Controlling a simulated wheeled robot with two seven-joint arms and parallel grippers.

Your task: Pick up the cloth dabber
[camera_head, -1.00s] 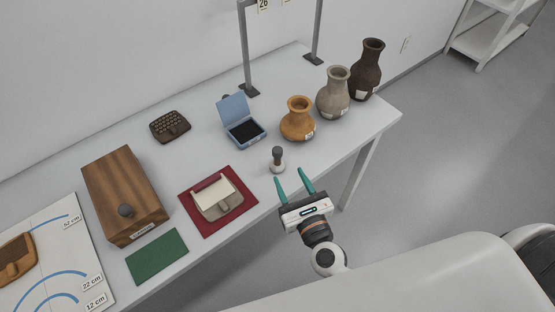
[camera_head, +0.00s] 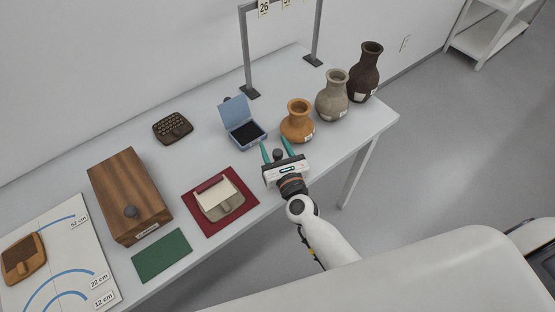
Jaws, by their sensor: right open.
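The cloth dabber (camera_head: 278,154) stands on the table near its front edge, below the orange vase. Only its dark top knob shows; its pale base is hidden behind my right gripper. My right gripper (camera_head: 275,147) is open, with its green fingers reaching over the table on either side of the dabber's knob. I cannot tell whether a finger touches it. My left gripper is not in view.
An open blue ink box (camera_head: 244,132) and an orange vase (camera_head: 298,122) stand just behind the fingers. A grey vase (camera_head: 332,97) and a dark vase (camera_head: 365,72) are further right. A red mat (camera_head: 248,194) lies to the left, with a wooden box (camera_head: 128,190) beyond.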

